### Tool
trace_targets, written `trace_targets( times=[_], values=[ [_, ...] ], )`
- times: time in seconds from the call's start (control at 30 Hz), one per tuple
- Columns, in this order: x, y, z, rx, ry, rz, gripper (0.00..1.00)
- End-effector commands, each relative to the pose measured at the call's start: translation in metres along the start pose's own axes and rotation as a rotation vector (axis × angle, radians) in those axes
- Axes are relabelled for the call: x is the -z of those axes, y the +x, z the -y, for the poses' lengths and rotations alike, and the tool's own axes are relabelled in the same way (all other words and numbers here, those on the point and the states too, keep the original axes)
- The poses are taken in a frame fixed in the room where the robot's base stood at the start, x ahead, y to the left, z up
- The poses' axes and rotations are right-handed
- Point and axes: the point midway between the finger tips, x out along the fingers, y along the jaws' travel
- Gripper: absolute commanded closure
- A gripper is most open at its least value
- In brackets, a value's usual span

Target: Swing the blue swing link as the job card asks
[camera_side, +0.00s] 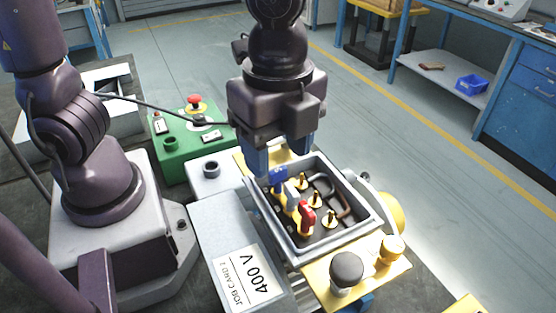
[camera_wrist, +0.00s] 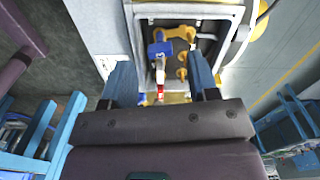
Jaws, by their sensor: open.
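The blue swing link (camera_side: 278,178) is at the far left end of a row inside the open grey terminal box (camera_side: 362,232). A white link (camera_side: 292,194) and a red link (camera_side: 307,217) follow it toward the front. The blue link also shows in the wrist view (camera_wrist: 159,48), beside yellow metal parts. My gripper (camera_side: 279,158) is open and empty, above the back left of the box. In the wrist view its blue fingers (camera_wrist: 162,76) are wide apart, with the link row between them.
Brass studs (camera_side: 315,199) stand right of the links, with a bent copper-coloured piece behind. The box walls surround them closely. A green box (camera_side: 184,153) with a red button stands back left.

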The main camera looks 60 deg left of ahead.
Motion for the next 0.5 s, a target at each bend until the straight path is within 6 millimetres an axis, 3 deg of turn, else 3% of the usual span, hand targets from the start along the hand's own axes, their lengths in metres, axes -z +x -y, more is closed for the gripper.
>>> trace_targets(
  times=[0.2, 0.5],
  values=[
    [0.0, 0.023, 0.0, 0.0, -0.001, 0.001, 0.46],
    [0.0, 0.028, 0.0, 0.001, -0.001, 0.0, 0.46]
  ],
)
